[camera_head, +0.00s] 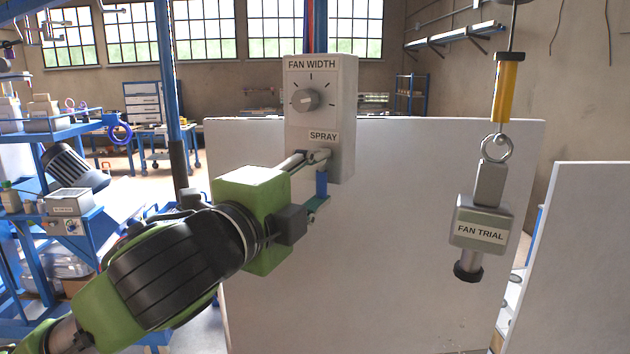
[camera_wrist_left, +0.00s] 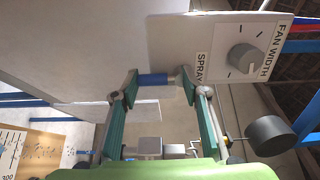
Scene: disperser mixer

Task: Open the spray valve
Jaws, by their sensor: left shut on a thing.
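The grey control box (camera_head: 342,100) carries a "FAN WIDTH" knob (camera_head: 306,99) and a "SPRAY" label (camera_head: 323,135). A blue valve lever (camera_head: 321,184) sits at its lower end, below that label. My left gripper (camera_head: 318,182) reaches in from the left and is shut on the lever. In the left wrist view the blue lever (camera_wrist_left: 154,80) lies between the two fingertips, beside the "SPRAY" label. The gripper and arm hide part of the valve in the head view. My right gripper is in neither view.
A grey "FAN TRIAL" unit (camera_head: 482,225) hangs from a ring and yellow hoist piece (camera_head: 507,90) at right. A large white panel (camera_head: 400,240) stands behind the box. A blue workbench (camera_head: 85,222) with equipment is at far left.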

